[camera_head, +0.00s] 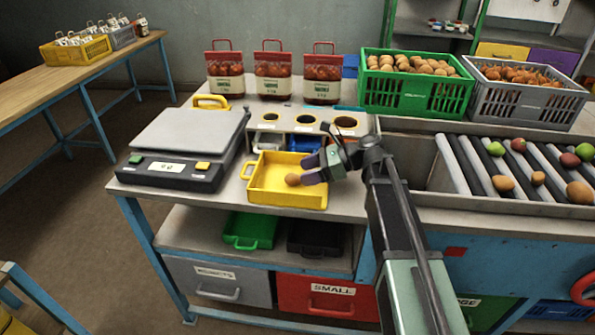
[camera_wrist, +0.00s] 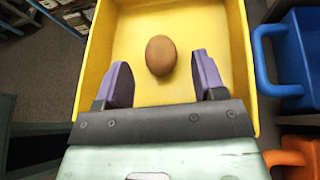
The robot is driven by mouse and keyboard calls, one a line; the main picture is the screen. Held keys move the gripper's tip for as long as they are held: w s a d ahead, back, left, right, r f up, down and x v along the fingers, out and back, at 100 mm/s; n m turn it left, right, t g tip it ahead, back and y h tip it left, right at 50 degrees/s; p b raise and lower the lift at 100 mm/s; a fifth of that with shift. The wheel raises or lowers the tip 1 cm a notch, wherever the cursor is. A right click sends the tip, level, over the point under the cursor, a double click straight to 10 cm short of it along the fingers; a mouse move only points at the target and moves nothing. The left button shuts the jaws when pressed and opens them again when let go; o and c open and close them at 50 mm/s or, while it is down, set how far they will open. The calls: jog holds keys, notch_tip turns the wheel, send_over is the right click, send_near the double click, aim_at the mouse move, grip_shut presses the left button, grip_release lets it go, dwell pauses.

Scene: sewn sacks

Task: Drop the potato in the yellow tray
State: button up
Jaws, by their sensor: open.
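The brown potato (camera_head: 292,180) lies in the yellow tray (camera_head: 262,197), towards its right side in the head view. In the wrist view the potato (camera_wrist: 161,55) sits on the floor of the yellow tray (camera_wrist: 238,60), just beyond my fingertips. My gripper (camera_head: 318,168) is at the tray's right side, with its purple fingers over the tray. In the wrist view my gripper (camera_wrist: 163,78) is open, with a wide gap between the fingers and nothing held. The potato appears apart from both fingers.
A scale (camera_head: 185,145) stands left of the tray. A sizing board (camera_head: 305,122) with round holes is behind it. A roller conveyor (camera_head: 470,172) with several potatoes and other produce is at right. Green (camera_head: 415,95) and grey (camera_head: 525,103) crates stand behind.

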jog(key=p+v, duration=0.2)
jog(key=v, duration=0.6)
jog(key=shift+r+p, duration=0.2)
jog(key=shift+p, duration=0.1)
jog(key=shift+d, duration=0.25)
